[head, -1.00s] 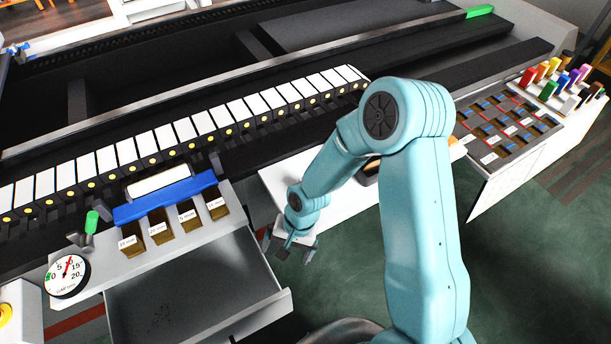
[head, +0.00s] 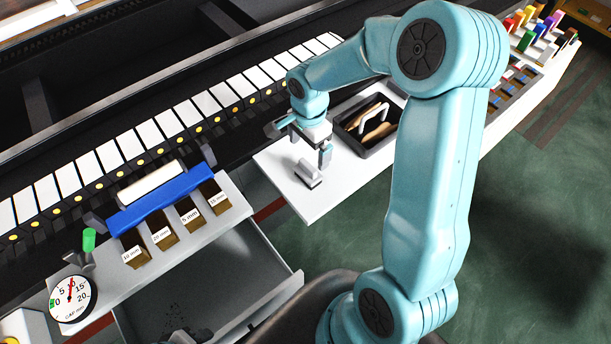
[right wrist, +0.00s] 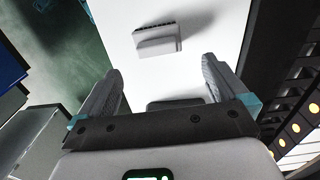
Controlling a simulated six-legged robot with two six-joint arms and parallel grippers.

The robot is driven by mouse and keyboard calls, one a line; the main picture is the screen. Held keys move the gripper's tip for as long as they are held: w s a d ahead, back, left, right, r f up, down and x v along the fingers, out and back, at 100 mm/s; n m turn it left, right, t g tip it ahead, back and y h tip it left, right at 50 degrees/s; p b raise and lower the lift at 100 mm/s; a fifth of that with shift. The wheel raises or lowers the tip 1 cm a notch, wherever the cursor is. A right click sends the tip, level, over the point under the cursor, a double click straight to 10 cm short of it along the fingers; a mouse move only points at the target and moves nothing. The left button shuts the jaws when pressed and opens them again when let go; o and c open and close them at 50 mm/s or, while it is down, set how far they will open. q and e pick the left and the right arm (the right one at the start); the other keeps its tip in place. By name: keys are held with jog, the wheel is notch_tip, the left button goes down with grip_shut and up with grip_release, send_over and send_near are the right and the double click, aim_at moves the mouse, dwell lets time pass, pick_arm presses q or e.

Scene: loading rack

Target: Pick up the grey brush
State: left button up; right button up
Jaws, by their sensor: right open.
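The grey brush (head: 308,173) lies on the white shelf surface in the head view. It also shows in the right wrist view (right wrist: 157,40), a pale grey block with a dark edge along its top. My right gripper (head: 299,144) is above the shelf, just behind the brush in the head view. In the right wrist view my right gripper (right wrist: 162,82) is open and empty, with the brush lying ahead of its fingertips and apart from them. I do not make out my left gripper.
A dark tray (head: 386,145) with wooden-handled items stands on the white shelf (head: 300,205) right of the brush. A blue-topped block rack (head: 165,203) and a round gauge (head: 72,298) are at the left. An open grey drawer (head: 225,285) lies below. Row of white keys behind.

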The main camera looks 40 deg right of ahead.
aim_at(308, 165)
notch_tip(308, 165, down, 4)
jog(key=shift+s+r+b, duration=0.15)
jog(key=shift+b, duration=0.5)
jog(key=shift+s+a+f, duration=0.1)
jog(key=shift+a+f, duration=0.05)
jog(key=shift+f, duration=0.15)
notch_tip(308, 165, down, 5)
jog(key=shift+a+f+b, duration=0.1)
jog(key=shift+a+b, duration=0.05)
jog(key=shift+b, duration=1)
pick_arm(q)
jog(key=f, duration=0.4)
jog(key=shift+s+f, duration=0.2)
pick_arm(e)
jog(key=c, duration=1)
